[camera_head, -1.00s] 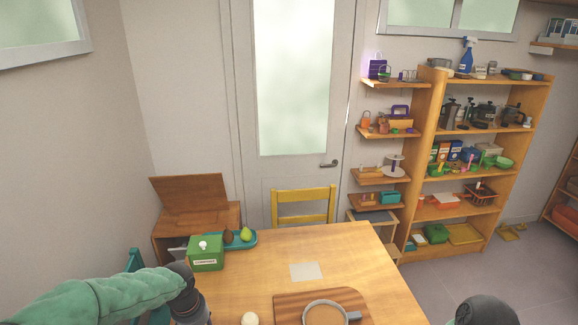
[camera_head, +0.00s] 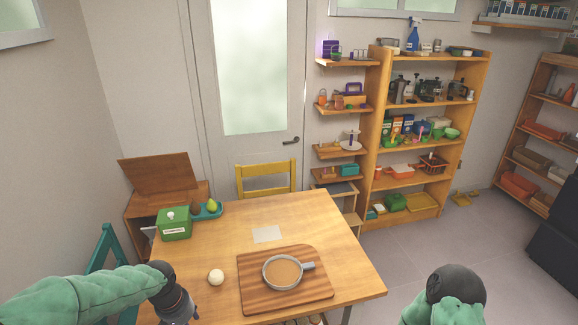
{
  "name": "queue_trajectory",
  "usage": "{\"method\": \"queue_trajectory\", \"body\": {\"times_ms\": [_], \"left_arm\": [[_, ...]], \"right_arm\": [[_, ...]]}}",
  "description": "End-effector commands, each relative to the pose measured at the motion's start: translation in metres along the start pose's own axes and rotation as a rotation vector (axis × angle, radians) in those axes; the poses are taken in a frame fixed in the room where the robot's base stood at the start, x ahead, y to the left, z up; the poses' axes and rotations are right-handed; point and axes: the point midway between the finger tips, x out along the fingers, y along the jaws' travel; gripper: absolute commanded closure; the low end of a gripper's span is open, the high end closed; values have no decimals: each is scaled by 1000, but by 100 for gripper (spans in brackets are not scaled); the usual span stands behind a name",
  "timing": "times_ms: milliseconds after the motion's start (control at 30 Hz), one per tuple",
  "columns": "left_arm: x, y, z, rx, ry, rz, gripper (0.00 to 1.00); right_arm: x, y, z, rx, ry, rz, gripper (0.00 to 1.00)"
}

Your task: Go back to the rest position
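My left arm, in a green sleeve, comes in from the left in the head view, and its dark wrist end (camera_head: 176,303) is over the left front part of the wooden table (camera_head: 215,245). The fingers of the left gripper do not show clearly. My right arm shows at the bottom right as a green and dark rounded part (camera_head: 455,288), beside the table's right side. The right gripper's fingers are not visible. I see nothing held by either arm.
On the table are a cutting board (camera_head: 318,291) with a pan (camera_head: 283,272) of brown contents, a white ball-like item (camera_head: 216,277), a paper (camera_head: 267,234), a green box (camera_head: 174,224) and a teal tray (camera_head: 218,211). A yellow chair (camera_head: 266,182) stands behind.

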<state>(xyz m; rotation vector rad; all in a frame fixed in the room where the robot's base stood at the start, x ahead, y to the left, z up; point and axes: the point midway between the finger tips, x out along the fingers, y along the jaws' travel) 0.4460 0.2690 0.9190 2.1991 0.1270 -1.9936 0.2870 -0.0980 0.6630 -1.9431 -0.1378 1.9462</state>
Motion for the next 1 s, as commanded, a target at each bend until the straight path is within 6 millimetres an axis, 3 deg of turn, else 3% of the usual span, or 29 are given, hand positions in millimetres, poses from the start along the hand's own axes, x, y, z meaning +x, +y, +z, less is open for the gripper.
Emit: {"method": "queue_trajectory", "body": {"times_ms": [267, 467, 667, 1000], "left_arm": [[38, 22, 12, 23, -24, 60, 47], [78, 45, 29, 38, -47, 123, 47], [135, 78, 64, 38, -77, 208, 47], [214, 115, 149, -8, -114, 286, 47]], "right_arm": [[0, 0, 0, 0, 0, 0, 19], [0, 0, 0, 0, 0, 0, 19], [0, 0, 0, 0, 0, 0, 19], [0, 0, 0, 0, 0, 0, 19]]}}
